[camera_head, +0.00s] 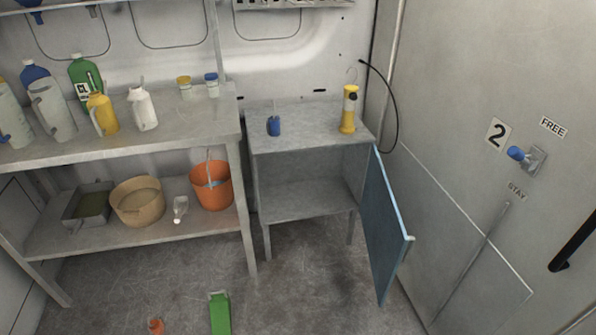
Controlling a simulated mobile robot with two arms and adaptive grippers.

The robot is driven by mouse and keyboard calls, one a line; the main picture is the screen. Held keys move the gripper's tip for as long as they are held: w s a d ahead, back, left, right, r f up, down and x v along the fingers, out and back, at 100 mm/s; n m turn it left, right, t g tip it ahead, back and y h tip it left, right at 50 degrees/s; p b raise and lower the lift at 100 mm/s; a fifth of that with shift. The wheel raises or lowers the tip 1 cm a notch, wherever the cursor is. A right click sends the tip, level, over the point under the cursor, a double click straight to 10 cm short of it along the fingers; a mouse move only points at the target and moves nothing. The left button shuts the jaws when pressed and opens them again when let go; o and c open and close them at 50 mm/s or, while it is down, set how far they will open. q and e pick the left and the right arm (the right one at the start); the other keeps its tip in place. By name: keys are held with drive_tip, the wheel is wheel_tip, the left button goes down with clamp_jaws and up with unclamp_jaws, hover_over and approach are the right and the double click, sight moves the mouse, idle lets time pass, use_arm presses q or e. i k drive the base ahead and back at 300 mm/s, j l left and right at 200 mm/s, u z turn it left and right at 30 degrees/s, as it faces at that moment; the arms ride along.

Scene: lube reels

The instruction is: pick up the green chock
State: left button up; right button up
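A green block-shaped thing, which looks like the green chock (220,313), lies on the floor at the bottom of the head view, left of the middle. Its near end is close to the bottom edge of the picture. Neither of my grippers shows in the head view.
A small orange thing (156,326) lies left of the chock. A metal shelf (190,125) with bottles, an orange bucket (211,186) and a tan tub (138,202) stands behind. A cabinet (310,128) has its blue door (385,230) swung open. Floor between is clear.

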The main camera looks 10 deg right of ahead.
sight(220, 304)
drive_tip(key=i+l+u, duration=0.2)
drive_tip(key=u, duration=0.15)
drive_tip(key=i+l+u, duration=0.25)
drive_tip(key=u, duration=0.15)
